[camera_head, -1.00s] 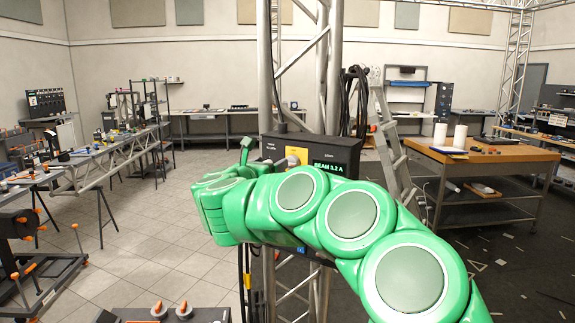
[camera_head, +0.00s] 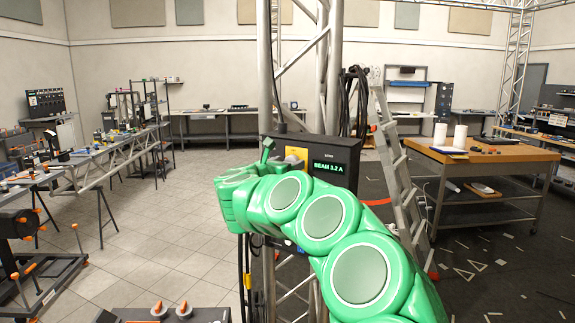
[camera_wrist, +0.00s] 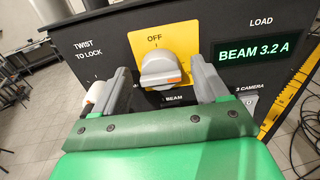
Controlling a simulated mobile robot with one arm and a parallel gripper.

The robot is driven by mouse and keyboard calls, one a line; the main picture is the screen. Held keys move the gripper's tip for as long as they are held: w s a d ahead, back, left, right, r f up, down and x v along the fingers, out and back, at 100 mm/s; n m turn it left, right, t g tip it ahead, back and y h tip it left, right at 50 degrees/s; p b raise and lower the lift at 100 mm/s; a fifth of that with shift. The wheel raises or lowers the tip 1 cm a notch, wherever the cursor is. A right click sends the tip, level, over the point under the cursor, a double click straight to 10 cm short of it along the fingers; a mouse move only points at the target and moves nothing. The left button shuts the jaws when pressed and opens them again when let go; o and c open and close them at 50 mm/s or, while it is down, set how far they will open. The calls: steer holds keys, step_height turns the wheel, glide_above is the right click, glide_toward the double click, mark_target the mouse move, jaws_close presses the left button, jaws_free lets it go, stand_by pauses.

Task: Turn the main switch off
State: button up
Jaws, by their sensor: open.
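An orange mark shows at the knob's lower right, turned away from the OFF label. My gripper (camera_wrist: 163,76) is open, with one grey finger on each side of the knob. I cannot tell whether either finger touches it. In the head view, the black switch box (camera_head: 345,150) stands in front of the truss column, and my green arm covers its lower part.
A lit display (camera_wrist: 258,52) reads BEAM 3.2 A, right of the knob. A pale round plug or knob (camera_wrist: 98,95) lies left, beside the left finger. A ladder (camera_head: 398,170) and a wooden-topped table (camera_head: 480,155) stand right of the box.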

steer(key=shift+w+d, duration=0.15)
steer(key=shift+w, duration=0.05)
steer(key=shift+c, duration=0.3)
steer(key=c, duration=1)
steer(key=shift+n, duration=0.3)
steer(key=n, duration=1.7)
steer(key=shift+w+a+f, duration=0.1)
steer(key=shift+a+f, duration=0.15)
steer(key=shift+n, duration=0.3)
